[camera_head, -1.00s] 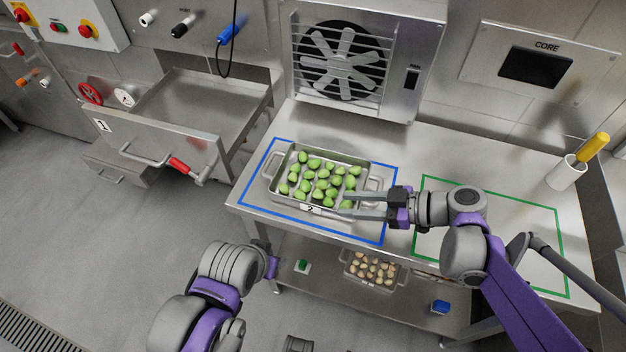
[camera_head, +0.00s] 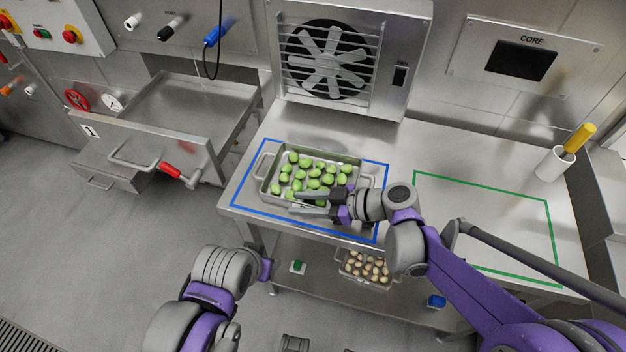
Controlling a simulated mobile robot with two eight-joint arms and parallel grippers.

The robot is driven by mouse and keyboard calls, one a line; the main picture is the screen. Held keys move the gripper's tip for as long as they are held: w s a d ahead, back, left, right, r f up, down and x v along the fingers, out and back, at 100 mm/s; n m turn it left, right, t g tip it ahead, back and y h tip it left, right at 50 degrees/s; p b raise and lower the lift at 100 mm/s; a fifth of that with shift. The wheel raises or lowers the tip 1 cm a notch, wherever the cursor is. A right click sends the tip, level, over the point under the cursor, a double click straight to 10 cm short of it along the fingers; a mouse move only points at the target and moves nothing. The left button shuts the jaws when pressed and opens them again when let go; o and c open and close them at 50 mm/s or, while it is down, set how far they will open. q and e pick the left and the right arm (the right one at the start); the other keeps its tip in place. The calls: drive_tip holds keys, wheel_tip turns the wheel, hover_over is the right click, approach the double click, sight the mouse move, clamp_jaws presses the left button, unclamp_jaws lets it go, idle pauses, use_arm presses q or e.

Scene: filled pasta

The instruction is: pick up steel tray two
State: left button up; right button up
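Steel tray two (camera_head: 262,188) stands on the steel table inside the blue outline and holds several rows of green filled pasta. Its left handle is clear. The number 2 label seen earlier on its front is hidden now by my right gripper. My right gripper (camera_head: 296,202) reaches in from the right over the tray's front right part. Its two fingers point left with a gap between them, one over the pasta and one near the front rim. I cannot tell if they touch the tray. My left arm is at lower left; its fingers do not show.
A green outline (camera_head: 484,177) on the table's right part is empty. A fan unit (camera_head: 335,62) stands behind the tray. A white holder (camera_head: 553,164) with a yellow handle is at far right. A smaller pasta tray (camera_head: 362,274) is on the lower shelf. An open drawer (camera_head: 150,140) is at left.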

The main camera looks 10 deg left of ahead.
drive_tip(key=shift+c, duration=0.3)
clamp_jaws()
idle(1.1)
